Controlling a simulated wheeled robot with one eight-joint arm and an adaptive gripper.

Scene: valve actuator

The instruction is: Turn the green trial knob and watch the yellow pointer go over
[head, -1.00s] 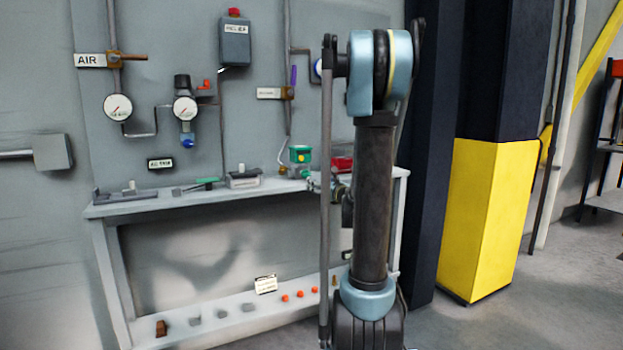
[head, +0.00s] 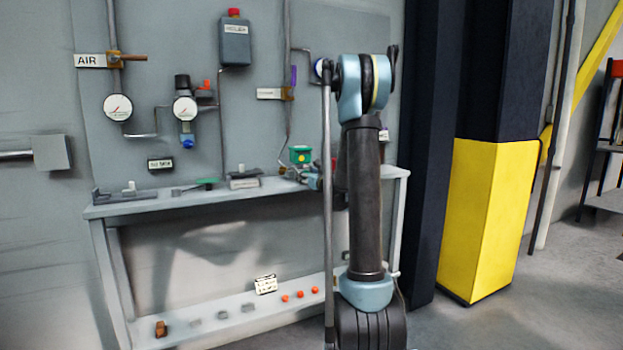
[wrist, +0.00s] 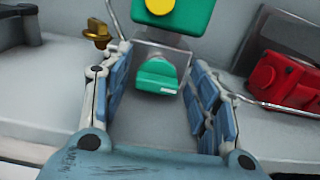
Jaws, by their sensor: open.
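The green trial knob (wrist: 157,76) shows in the wrist view between the two blue-padded fingers of my gripper (wrist: 161,60). The fingers stand apart on either side of it, with gaps visible; the knob carries a small white mark at its lower edge. Above it is the green housing (wrist: 183,25) with the round yellow pointer (wrist: 160,6), cut off by the top edge. In the head view the green housing (head: 300,150) sits above the bench, just left of my arm. My gripper is mostly hidden there, and the knob cannot be made out.
A brass fitting (wrist: 97,33) stands left of the fingers, and a red part (wrist: 285,80) with a thin metal rod lies to the right. The grey bench (head: 150,206) carries several small parts. A yellow-and-dark column (head: 485,220) stands right of my arm.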

